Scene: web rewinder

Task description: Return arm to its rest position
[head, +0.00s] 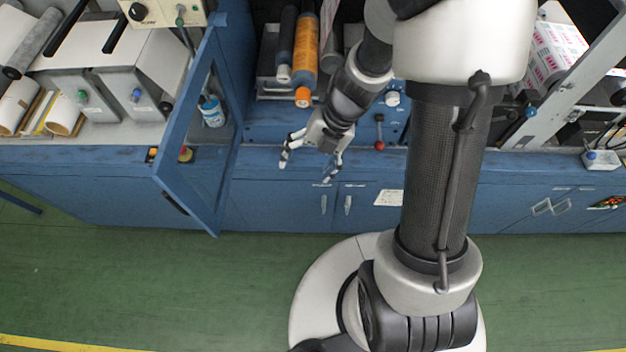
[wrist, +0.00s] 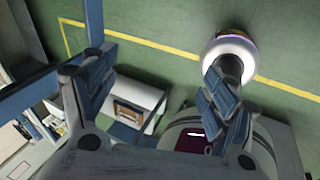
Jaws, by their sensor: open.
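My gripper (head: 309,163) hangs in front of the blue machine (head: 270,198), near its front edge, fingers pointing down. Its two fingers are spread apart with nothing between them. In the wrist view my gripper (wrist: 160,95) shows the same two open fingers, with green floor beyond them. My arm comes down from the upper middle of the head view.
A blue framed door (head: 196,140) stands swung out left of my gripper. Orange and black rollers (head: 306,55) lie behind it. A red-knobbed lever (head: 379,145) stands to its right. The green floor (head: 130,275) in front is clear at the left.

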